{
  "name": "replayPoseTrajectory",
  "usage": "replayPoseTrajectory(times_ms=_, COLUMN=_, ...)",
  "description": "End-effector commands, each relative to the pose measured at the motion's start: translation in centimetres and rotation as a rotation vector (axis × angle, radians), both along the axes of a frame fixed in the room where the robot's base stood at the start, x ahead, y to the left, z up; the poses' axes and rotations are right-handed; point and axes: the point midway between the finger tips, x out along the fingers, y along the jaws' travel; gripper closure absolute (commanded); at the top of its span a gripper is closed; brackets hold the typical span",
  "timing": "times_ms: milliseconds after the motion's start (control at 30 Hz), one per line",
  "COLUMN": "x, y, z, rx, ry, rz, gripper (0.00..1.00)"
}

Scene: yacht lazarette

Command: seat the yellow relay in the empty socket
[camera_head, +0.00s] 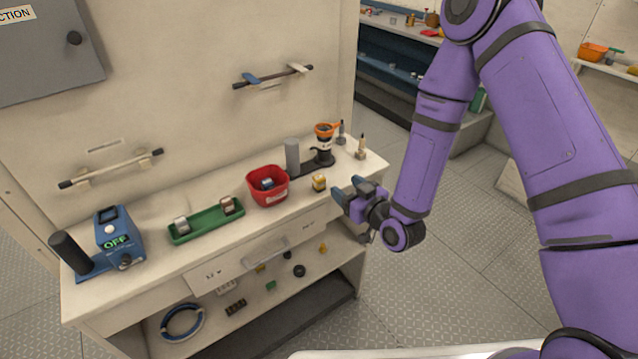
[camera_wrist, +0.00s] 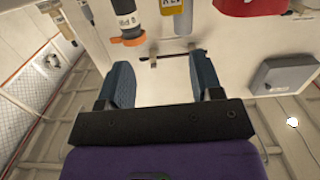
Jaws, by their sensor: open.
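The yellow relay (camera_head: 319,183) stands on the bench top near its front edge, right of the red bin. In the wrist view, which looks upside down, the relay (camera_wrist: 171,4) is cut by the top edge, with its RLY label partly showing. My gripper (camera_head: 353,190) is open and empty, just right of the relay and apart from it. In the wrist view the fingers (camera_wrist: 163,78) are spread with nothing between them. A green tray (camera_head: 205,227) holds two metallic blocks with a gap between them. I cannot make out which part is the empty socket.
A red bin (camera_head: 268,187), a grey cylinder (camera_head: 292,153) and an orange-topped device (camera_head: 325,138) stand near the relay. Two small upright parts are at the bench's right end. A blue unit (camera_head: 119,237) reading OFF is at left. Wall rails run behind the bench.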

Motion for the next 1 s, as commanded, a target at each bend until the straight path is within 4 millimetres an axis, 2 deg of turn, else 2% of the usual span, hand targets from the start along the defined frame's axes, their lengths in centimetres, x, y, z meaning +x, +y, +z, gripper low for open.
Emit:
replayPoseTrajectory(times_ms=100, x=-1.1, y=0.4, z=-1.6, rx=0.046, ry=-0.019, rz=-0.004, gripper=0.4)
replayPoseTrajectory(times_ms=300, x=-1.5, y=0.7, z=-2.3, rx=0.08, ry=-0.044, rz=-0.012, gripper=0.4)
replayPoseTrajectory(times_ms=600, x=1.9, y=3.1, z=-2.3, rx=0.082, ry=-0.047, rz=-0.013, gripper=0.4)
replayPoseTrajectory(times_ms=867, x=3.3, y=4.1, z=-2.3, rx=0.083, ry=-0.045, rz=-0.012, gripper=0.4)
replayPoseTrajectory(times_ms=1000, x=4.7, y=5.4, z=-2.5, rx=0.083, ry=-0.045, rz=-0.012, gripper=0.4)
